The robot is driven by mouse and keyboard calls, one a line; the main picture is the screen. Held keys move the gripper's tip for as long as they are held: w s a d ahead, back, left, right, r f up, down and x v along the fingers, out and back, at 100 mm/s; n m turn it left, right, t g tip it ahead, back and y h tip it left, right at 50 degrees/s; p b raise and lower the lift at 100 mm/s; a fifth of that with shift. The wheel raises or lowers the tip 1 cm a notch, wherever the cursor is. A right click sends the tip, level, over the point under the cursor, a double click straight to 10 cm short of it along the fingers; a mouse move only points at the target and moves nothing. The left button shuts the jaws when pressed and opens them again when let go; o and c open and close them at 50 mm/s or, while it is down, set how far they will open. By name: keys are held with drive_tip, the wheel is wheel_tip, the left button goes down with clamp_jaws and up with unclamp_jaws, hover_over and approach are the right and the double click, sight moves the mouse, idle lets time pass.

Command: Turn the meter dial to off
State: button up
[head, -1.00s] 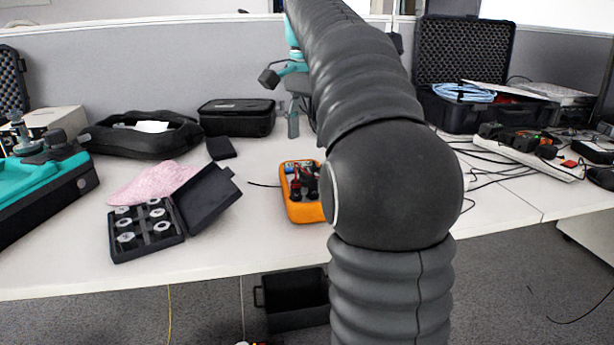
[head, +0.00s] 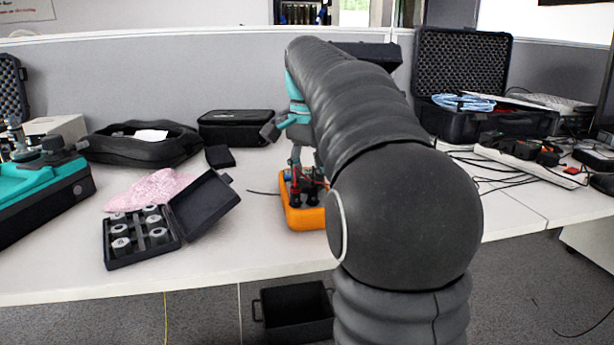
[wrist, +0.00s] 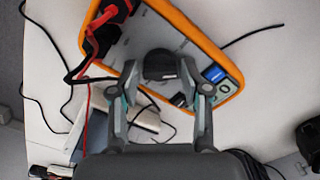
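The orange-cased meter (head: 306,217) lies on the white table, partly hidden behind my arm in the head view. In the wrist view the meter (wrist: 190,28) shows its orange rim, grey face, black dial (wrist: 160,65) and a blue button. Red and black plugs sit at its other end. My gripper (wrist: 161,72) is open, with one finger on each side of the dial and a narrow gap at each side. I cannot tell whether the fingertips are down at the dial's height. In the head view my gripper (head: 306,160) is above the meter, mostly hidden.
An open black case (head: 140,237) of round weights and a pink cloth (head: 150,190) lie left of the meter. Black bags stand behind. A power strip (head: 530,165) and cables lie at the right. A black bin (head: 295,312) is below the table edge.

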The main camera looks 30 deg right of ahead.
drive_tip(key=c, duration=0.6)
drive_tip(key=shift+c, duration=0.2)
drive_tip(key=shift+r+n+p, duration=0.1)
drive_tip(key=shift+n+p, duration=0.2)
drive_tip(key=shift+p, duration=0.15)
drive_tip(key=n+p, duration=0.2)
drive_tip(key=shift+r+n+p, duration=0.15)
drive_tip(key=shift+n+p, duration=0.15)
drive_tip(key=shift+p, duration=0.05)
drive_tip(key=n+p, duration=0.1)
drive_tip(key=n, duration=0.1)
drive_tip(key=n+p, duration=0.2)
drive_tip(key=shift+f+n, duration=0.2)
drive_tip(key=shift+n, duration=0.2)
drive_tip(key=o, duration=1.2)
